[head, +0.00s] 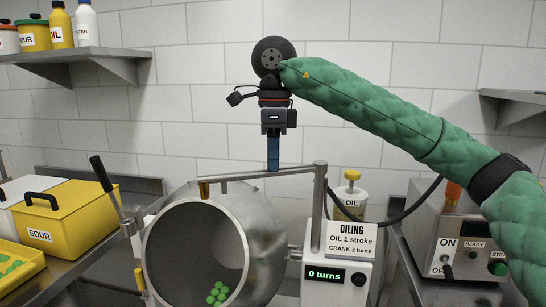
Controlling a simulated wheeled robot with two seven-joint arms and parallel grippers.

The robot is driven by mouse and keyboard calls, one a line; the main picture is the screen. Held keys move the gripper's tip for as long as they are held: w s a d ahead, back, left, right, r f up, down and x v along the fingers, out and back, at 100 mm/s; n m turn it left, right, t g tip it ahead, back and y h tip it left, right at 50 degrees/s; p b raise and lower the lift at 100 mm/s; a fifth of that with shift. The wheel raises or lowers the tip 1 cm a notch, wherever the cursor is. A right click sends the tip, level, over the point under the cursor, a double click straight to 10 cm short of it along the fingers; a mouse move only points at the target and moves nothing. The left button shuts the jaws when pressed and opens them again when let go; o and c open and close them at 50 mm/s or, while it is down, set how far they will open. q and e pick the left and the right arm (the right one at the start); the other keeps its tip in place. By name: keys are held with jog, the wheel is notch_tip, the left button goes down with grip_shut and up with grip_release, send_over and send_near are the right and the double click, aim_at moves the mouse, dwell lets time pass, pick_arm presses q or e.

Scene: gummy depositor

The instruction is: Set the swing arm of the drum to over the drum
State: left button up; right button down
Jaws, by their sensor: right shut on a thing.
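The drum (262,222) is a grey metal vessel with its round mouth facing me and green gummies (217,292) inside. The swing arm (240,176) is a grey bar that runs left from the top of an upright post (319,215) and lies across above the drum. A brass nozzle (204,190) hangs at its left end, above the mouth's upper rim. My right gripper (273,168) points down from above, and its narrow blue end meets the bar. It is shut on the swing arm. My left gripper is not in view.
A lever with a black grip (101,174) rises left of the drum. A control box reading "0 turns" (325,275), an oiling sign (350,239) and an oil bottle (350,200) stand right. Yellow SOUR bin (66,220) is left; a switch box (440,235) is right.

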dwell(0.4)
jog(key=c, duration=1.2)
grip_release()
jog(key=shift+s, duration=0.1)
jog(key=shift+c, duration=0.2)
jog(key=shift+r, duration=3.9)
